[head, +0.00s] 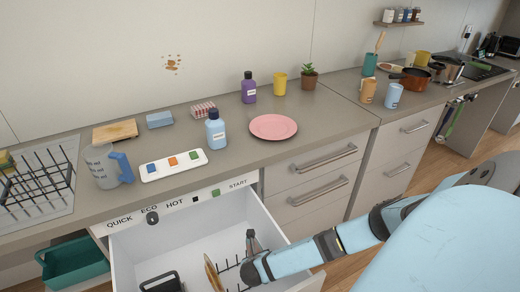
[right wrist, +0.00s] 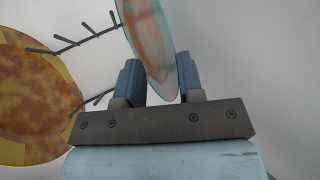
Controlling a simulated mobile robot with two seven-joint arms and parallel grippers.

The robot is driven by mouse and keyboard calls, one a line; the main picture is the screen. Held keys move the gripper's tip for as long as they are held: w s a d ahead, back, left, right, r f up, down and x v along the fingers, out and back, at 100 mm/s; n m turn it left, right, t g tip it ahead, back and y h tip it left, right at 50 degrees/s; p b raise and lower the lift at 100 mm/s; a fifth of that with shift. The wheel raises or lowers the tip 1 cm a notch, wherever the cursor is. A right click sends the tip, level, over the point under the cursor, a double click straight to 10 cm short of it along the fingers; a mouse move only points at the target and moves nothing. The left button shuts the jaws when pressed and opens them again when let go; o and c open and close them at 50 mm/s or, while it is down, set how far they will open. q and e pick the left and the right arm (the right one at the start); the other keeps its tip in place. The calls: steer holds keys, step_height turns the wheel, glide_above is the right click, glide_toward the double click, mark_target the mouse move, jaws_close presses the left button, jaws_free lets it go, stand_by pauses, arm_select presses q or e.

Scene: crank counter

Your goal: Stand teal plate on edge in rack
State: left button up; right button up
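The teal plate (right wrist: 152,40) has a pale teal rim and reddish-brown stains on its face. In the right wrist view it stands steeply tilted and fills the gap between the fingers of my right gripper (right wrist: 160,82), which looks shut on its edge. In the head view my right gripper (head: 250,264) is down inside the open drawer (head: 196,246), with the plate (head: 252,241) nearly edge-on at its tip. The dark-tined rack (head: 231,271) is in the drawer; its tines also show in the right wrist view (right wrist: 85,40). Whether the plate touches the rack is unclear. My left gripper is out of view.
A stained yellow-rimmed plate (head: 212,276) stands on edge in the drawer, left of my right gripper, and fills the left of the wrist view (right wrist: 35,100). A black holder (head: 161,283) sits further left. A pink plate (head: 273,127), bottles and a mug stand on the counter.

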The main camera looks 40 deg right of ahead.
steer(key=p+v, duration=0.1)
steer(key=v, duration=1.2)
steer(key=shift+a+r+p, duration=0.25)
steer(key=shift+p, duration=0.05)
steer(key=shift+s, duration=0.15)
